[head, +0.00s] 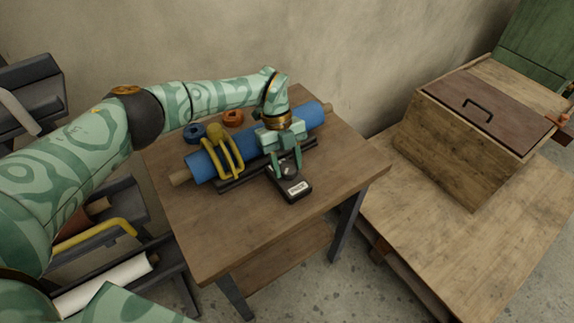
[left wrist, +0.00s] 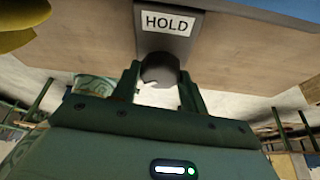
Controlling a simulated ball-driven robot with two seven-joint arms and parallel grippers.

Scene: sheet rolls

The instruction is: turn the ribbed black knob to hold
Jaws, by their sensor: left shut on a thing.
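The black control box (head: 296,194) lies on the wooden table beside the blue roll, with a white label at its near end too small to read. My left gripper (head: 285,168) reaches down over it. In the left wrist view, the round black knob (left wrist: 160,68) sits between the two fingers of my left gripper (left wrist: 160,84), which is shut on it. A white label reading HOLD (left wrist: 167,22) shows on the box beyond the knob. The knob's pointer cannot be made out. My right gripper is not in view.
The blue roll (head: 201,167) lies in a black holder behind the box, with a yellow clamp (head: 229,158) over it. Blue (head: 194,132) and orange (head: 233,118) rings lie behind. A wooden chest (head: 455,150) stands right. The table's front is clear.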

